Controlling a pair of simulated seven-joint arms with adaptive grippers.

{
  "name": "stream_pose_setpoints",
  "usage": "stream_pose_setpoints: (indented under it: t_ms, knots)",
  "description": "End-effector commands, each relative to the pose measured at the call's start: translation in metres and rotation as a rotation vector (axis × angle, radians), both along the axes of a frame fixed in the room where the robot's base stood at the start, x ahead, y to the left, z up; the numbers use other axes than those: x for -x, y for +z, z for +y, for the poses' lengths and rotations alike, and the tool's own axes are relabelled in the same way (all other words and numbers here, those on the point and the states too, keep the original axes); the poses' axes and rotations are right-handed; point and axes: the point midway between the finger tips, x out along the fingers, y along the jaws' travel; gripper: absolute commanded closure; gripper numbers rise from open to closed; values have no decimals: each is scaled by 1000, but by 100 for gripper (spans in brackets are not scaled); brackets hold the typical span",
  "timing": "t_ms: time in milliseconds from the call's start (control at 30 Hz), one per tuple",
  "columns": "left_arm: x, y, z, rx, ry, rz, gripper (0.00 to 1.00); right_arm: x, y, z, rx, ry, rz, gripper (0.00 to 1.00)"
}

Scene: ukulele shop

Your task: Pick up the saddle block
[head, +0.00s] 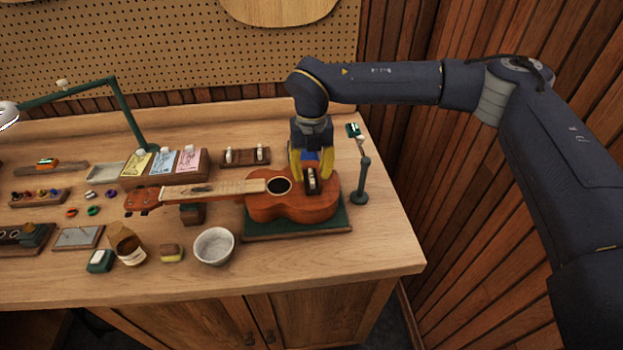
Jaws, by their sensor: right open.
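My right gripper (312,176) points down over the body of the ukulele (292,208), its two yellow fingers apart. A small dark block with a pale stripe (312,187) sits between and just below the fingertips, at the bridge area; it looks like the saddle block. I cannot tell whether the fingers touch it. The ukulele lies face up on a green mat (300,231), with its neck pointing left. My left gripper is not in view.
A small green stand (361,185) rises close to the right of the gripper. A wooden rack with white pieces (245,156) and colored packets (163,162) stand behind the neck. A white bowl (214,247) is in front. The bench's front right corner is clear.

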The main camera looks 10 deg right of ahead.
Motion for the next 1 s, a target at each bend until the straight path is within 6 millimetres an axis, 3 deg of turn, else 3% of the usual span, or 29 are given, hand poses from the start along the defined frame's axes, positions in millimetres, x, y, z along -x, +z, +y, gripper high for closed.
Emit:
stream_pose_setpoints:
  t_ms: [133, 367, 700, 1000]
  knots:
    - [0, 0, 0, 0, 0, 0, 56, 0, -13, 0, -1, 0, 1, 64]
    - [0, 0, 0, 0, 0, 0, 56, 0, -13, 0, -1, 1, 0, 61]
    - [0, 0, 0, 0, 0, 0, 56, 0, -13, 1, 0, 1, 0, 100]
    - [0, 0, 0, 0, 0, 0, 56, 0, -13, 1, 0, 1, 0, 100]
